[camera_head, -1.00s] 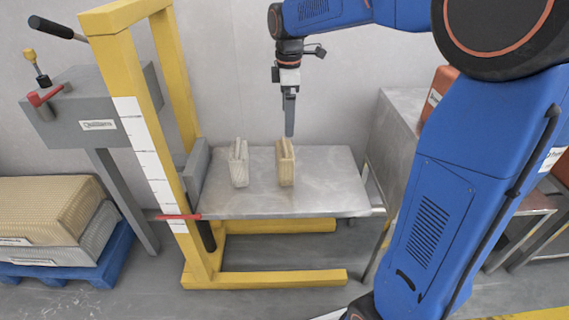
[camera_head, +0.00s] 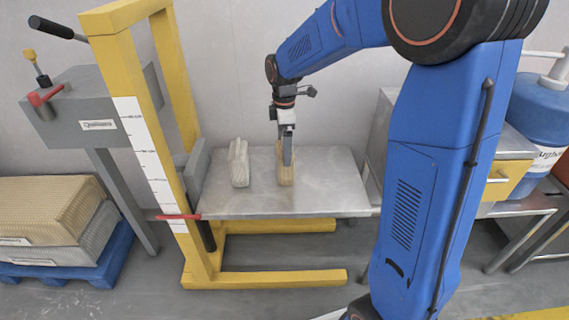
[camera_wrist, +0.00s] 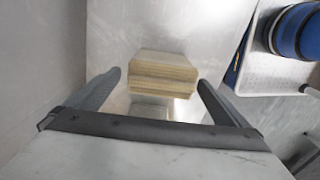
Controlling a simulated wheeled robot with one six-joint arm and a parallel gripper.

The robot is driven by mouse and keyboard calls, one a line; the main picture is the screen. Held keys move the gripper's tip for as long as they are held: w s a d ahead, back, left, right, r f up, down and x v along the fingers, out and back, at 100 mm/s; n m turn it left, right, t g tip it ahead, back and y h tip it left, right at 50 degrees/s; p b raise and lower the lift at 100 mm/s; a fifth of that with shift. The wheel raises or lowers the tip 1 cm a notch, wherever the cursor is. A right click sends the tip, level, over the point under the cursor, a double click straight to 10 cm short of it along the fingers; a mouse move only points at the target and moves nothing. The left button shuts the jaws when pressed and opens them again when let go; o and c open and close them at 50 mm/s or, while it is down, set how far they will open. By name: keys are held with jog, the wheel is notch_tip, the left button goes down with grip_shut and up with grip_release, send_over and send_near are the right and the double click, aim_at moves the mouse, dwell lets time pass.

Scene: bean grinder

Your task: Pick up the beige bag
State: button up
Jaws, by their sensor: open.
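The beige bag (camera_head: 286,175) stands upright on the metal lift table (camera_head: 335,190), right of a whitish bag (camera_head: 239,163). My gripper (camera_head: 288,160) points down at the beige bag, and its finger covers part of the bag in the head view. In the wrist view the beige bag (camera_wrist: 163,75) shows between the two spread fingers of my gripper (camera_wrist: 160,85), with a gap on both sides. The gripper is open and holds nothing.
The yellow lift frame (camera_head: 135,100) with a white scale stands left of the table. A pallet stack of bags (camera_head: 50,210) is at the far left. A blue drum (camera_head: 545,110) stands at the right. The table's right part is bare.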

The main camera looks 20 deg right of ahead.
aim_at(285, 175)
jog(key=shift+s+f, duration=0.15)
jog(key=shift+f, duration=2.7)
jog(key=c, duration=1.4)
jog(key=shift+o, duration=0.2)
jog(key=shift+r, duration=0.15)
